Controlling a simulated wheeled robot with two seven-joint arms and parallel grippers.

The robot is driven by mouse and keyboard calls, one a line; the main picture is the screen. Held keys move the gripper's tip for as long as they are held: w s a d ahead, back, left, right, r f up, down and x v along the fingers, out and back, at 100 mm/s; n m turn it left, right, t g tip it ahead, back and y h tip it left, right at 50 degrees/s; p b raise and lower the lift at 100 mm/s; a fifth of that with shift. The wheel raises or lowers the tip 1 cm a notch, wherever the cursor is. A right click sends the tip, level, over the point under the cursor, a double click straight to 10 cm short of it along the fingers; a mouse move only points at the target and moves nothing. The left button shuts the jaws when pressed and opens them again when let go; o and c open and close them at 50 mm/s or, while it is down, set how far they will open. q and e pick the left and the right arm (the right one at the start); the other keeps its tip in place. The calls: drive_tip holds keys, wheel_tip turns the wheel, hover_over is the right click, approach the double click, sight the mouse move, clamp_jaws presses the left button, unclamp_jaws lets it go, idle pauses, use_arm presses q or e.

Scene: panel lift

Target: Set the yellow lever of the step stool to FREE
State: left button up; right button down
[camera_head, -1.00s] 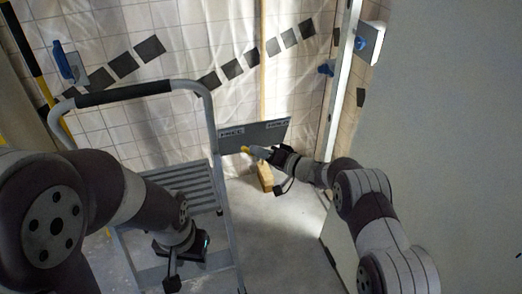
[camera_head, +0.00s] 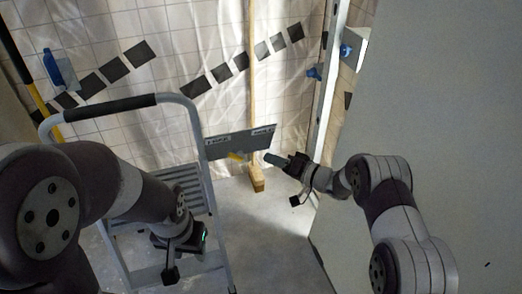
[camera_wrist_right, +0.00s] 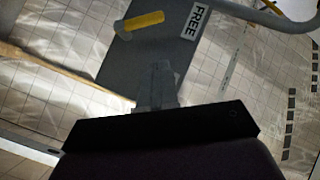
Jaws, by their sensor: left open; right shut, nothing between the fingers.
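The step stool (camera_head: 126,102) stands at the left with a grey plate (camera_head: 240,142) on its right side. The FREE label (camera_head: 218,140) is at the plate's left end and a second label (camera_head: 263,131), too small to read, is at its right. The yellow lever (camera_head: 237,156) lies at the plate's lower edge, nearer FREE. In the right wrist view the lever (camera_wrist_right: 143,21) lies close beside the FREE label (camera_wrist_right: 196,20). My right gripper (camera_head: 272,159) is shut and empty, right of the lever and apart from it. My left gripper (camera_head: 180,240) is open and low by the stool's steps.
A wooden post (camera_head: 252,80) with a wooden block (camera_head: 257,181) at its foot stands behind the plate. A large grey panel (camera_head: 440,110) fills the right side. A tiled wall under plastic sheeting is behind. The floor (camera_head: 270,235) between stool and panel is clear.

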drive_tip(key=v, duration=0.3)
drive_tip(key=shift+d, duration=0.1)
drive_tip(key=shift+w+f, duration=0.1)
